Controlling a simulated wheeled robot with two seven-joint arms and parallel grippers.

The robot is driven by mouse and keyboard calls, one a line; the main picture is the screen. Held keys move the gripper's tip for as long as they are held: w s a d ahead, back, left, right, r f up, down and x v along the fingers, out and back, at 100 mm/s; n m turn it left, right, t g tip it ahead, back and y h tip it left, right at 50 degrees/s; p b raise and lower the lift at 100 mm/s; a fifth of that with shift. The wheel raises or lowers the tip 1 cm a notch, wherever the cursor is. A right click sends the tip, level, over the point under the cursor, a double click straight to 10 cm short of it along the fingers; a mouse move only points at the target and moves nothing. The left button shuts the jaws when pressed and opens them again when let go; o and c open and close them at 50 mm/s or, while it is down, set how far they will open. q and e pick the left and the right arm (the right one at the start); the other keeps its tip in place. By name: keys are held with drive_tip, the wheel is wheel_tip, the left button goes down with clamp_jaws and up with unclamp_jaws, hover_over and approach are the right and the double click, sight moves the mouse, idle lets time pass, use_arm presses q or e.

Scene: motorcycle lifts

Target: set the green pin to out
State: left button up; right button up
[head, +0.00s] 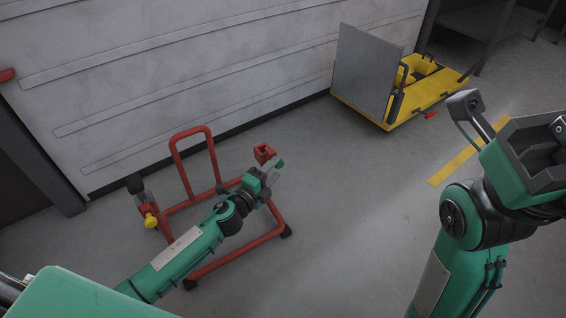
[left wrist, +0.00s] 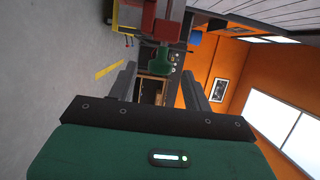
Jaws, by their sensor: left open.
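The green pin (head: 281,163) has a rounded green knob beside a red bracket (head: 264,153) on the red wheeled stand. In the left wrist view the green knob (left wrist: 160,60) shows just beyond and between my fingers, below the red bracket (left wrist: 166,27). My left gripper (head: 274,173) is open, its fingers apart around the line to the knob; I see no contact. The pin's shaft is hidden, so I cannot tell its setting. My right gripper (head: 515,135) is raised at the right edge, partly cut off, and its fingers are unclear.
The red tube stand (head: 214,160) stands on grey floor near a white panelled wall (head: 200,70). A yellow knob (head: 151,220) is on its left end. A yellow lift (head: 430,88) with a grey plate (head: 365,72) stands at the back right. The floor between is clear.

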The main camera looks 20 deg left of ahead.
use_arm(q)
drive_tip(key=shift+b+x, duration=0.6)
drive_tip(key=shift+x, duration=2.15)
